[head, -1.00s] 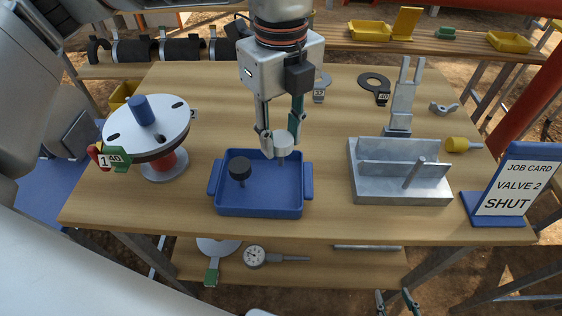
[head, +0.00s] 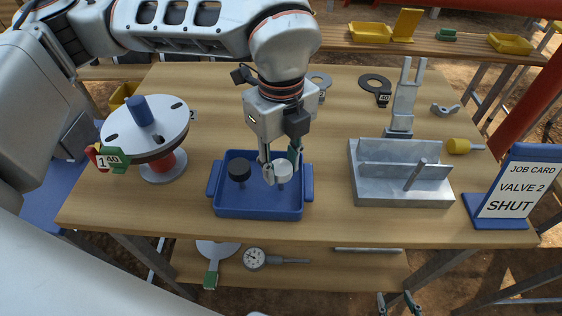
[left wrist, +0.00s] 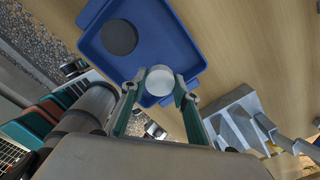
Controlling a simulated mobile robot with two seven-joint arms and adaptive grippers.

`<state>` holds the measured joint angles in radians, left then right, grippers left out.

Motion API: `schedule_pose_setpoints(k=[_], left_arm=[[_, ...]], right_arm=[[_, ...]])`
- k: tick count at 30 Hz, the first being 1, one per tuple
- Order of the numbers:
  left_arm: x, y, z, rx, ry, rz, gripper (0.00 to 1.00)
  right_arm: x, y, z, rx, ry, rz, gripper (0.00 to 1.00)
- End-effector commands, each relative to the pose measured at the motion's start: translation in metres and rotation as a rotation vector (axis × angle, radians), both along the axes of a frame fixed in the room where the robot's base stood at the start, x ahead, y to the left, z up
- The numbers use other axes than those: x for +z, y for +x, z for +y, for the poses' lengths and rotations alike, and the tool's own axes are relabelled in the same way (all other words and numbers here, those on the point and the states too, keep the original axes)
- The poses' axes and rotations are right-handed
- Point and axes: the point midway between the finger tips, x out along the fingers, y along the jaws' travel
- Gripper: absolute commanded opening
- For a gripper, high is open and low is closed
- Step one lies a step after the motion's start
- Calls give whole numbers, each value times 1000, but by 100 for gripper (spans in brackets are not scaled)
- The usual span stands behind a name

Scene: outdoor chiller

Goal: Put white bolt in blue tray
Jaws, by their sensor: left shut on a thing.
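The white bolt (head: 284,172) has a round white head and is upright in the right half of the blue tray (head: 259,211). My left gripper (head: 281,168) is shut on the bolt's head from above. In the left wrist view, the white bolt (left wrist: 160,81) sits between the two fingertips, over the blue tray (left wrist: 112,68). The bolt's lower end is hidden, so I cannot tell whether it touches the tray floor. My right gripper (head: 397,302) shows only its fingertips at the bottom edge, apart and empty, below the table.
A black bolt (head: 240,170) stands in the tray's left half. A round flange stand (head: 146,130) is to the left. A grey metal fixture (head: 400,185) is to the right. Bare tabletop lies between tray and fixture.

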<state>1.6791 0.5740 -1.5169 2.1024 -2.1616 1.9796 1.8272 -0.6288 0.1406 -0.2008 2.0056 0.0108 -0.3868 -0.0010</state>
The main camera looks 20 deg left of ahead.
Motion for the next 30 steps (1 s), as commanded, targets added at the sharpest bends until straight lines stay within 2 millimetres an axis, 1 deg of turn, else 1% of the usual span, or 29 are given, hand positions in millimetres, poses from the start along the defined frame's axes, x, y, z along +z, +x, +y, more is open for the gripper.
schedule_pose_setpoints(k=[1, 2, 3, 4, 13, 17, 20, 30], left_arm=[[-3, 0, 0, 0, 0, 1, 0], [-3, 0, 0, 0, 0, 1, 32], [-3, 0, 0, 0, 1, 1, 42], [-2, 0, 0, 0, 1, 1, 46], [-2, 0, 0, 0, 1, 1, 46], [5, 0, 0, 0, 0, -1, 46], [18, 1, 0, 0, 0, -2, 46], [87, 1, 0, 1, -1, -3, 46]], right_arm=[[-2, -1, 0, 1, 0, 2, 40], [-2, -1, 0, 1, -1, 2, 40], [-1, -1, 0, 1, -1, 2, 40], [-1, -1, 0, 1, -1, 2, 40], [-3, -5, 0, 1, -1, 8, 40], [0, -5, 1, 0, 1, 7, 40], [1, -5, 1, 0, 2, 6, 40], [5, -3, 2, 1, 7, 3, 40]])
